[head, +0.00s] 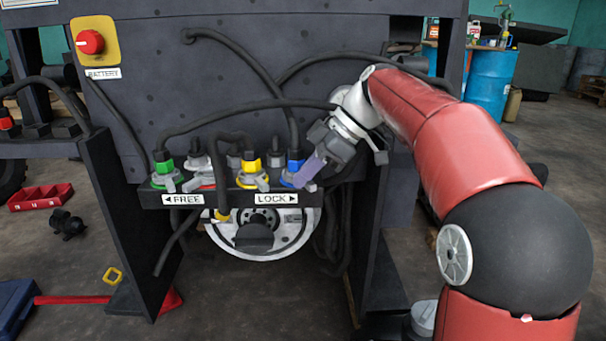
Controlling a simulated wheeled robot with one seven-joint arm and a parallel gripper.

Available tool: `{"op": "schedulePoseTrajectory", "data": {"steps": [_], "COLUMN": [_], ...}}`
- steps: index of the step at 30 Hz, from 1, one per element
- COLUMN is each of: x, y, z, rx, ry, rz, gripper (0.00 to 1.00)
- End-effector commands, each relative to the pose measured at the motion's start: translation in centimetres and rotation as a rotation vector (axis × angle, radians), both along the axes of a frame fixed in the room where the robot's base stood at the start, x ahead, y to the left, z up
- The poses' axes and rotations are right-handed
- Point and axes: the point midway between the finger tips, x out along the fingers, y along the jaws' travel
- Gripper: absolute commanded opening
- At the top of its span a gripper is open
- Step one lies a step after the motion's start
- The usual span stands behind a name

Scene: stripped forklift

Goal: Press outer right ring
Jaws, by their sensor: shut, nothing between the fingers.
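A dark connector block (232,199) crosses the front of the forklift body and carries a row of hose couplings. The outer right coupling (294,156) is blue, with a blue ring (287,179) at its base. My gripper (304,180) comes in from the upper right, tilted down, with its purple-grey fingers shut and empty. The fingertips are at the right side of the blue ring and cover part of it. I cannot tell whether they touch it. A LOCK label (275,198) with a right arrow is below, and a FREE label (183,199) with a left arrow is further left.
A yellow coupling (250,165) stands close left of the blue one; a green coupling (163,168) is at the left end. Black hoses (246,65) arch above the block. A dark side plate (372,235) stands to the right. A round silver housing (262,238) is below.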

Motion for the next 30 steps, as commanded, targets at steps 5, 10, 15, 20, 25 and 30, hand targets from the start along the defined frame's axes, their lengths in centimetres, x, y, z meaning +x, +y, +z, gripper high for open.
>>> {"op": "schedulePoseTrajectory", "data": {"steps": [5, 10, 15, 20, 25, 30], "x": [0.0, 0.1, 0.1, 0.1, 0.0, 0.0], "y": [-0.2, -1.4, -3.3, -4.5, -4.9, -4.9], "z": [0.1, 1.8, 4.2, 5.6, 6.1, 6.1], "rx": [-0.001, -0.001, -0.001, 0.0, -0.001, -0.001], "ry": [0.0, -0.003, -0.002, 0.0, 0.0, 0.001], "rz": [-0.002, -0.004, -0.003, -0.003, 0.0, 0.001], "gripper": [0.0, 0.0, 0.0, 0.0, 0.0, 0.0]}}
